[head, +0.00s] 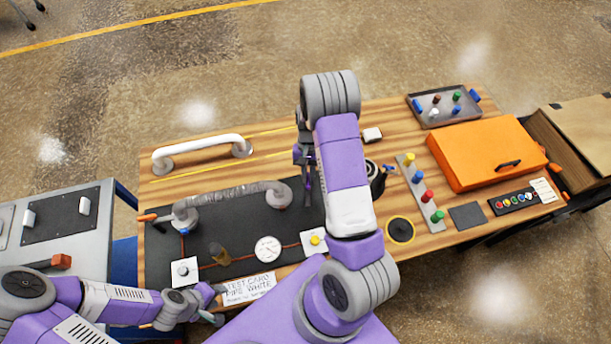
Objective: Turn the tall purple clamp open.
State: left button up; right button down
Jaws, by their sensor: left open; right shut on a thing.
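The tall purple clamp (308,174) shows only as a narrow, dark purple upright piece at the right end of the black panel (225,228). My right arm hides much of the area around it. My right gripper (306,163) comes down from above and is shut on it; the fingertips are small and hard to make out. My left gripper (215,304) is open and empty at the table's front edge, beside the white test card (249,288), well apart from the clamp.
A grey pipe (232,198) arches over the panel, with a white bar handle (203,150) behind it. A gauge (268,249) sits at the front. To the right are a peg strip (410,167), an orange box (478,150) and a metal tray (435,117).

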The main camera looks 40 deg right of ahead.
jog(key=shift+n+g+h+b, duration=0.3)
jog(key=shift+n+h, duration=0.3)
jog(key=shift+n, duration=1)
jog(key=shift+w, duration=0.1)
jog(key=c, duration=1.1)
grip_release()
jog(key=shift+c, duration=0.2)
jog(key=v, duration=0.7)
jog(key=shift+r, duration=0.3)
